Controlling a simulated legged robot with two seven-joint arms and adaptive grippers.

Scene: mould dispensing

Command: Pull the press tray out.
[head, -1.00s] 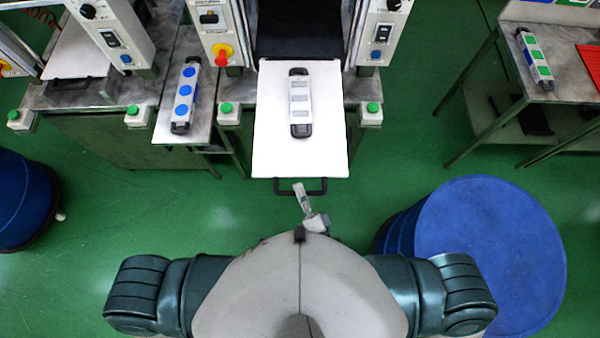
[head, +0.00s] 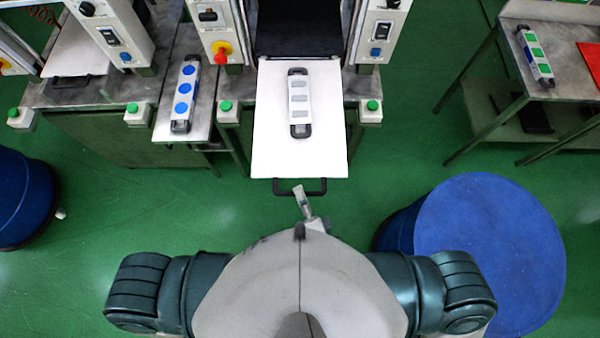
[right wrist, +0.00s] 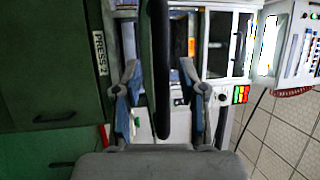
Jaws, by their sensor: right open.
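The white press tray (head: 270,150) sticks out of the middle press, past the bench front, in the head view. A mould with several grey patches (head: 300,104) lies on it. The tray's black handle (head: 316,191) is at its near edge. My right gripper (head: 301,193) is at the handle, near its middle. In the right wrist view, the dark handle bar (right wrist: 159,40) runs between the two spread fingers of my open right gripper (right wrist: 159,80); gaps show on both sides. My left gripper is not in view.
A similar mould with blue discs (head: 184,92) lies on the bench to the left. A table (head: 572,88) with a green-patched mould stands at right. Blue drums stand at left (head: 20,200) and right (head: 490,250). Green floor is open just in front of the tray.

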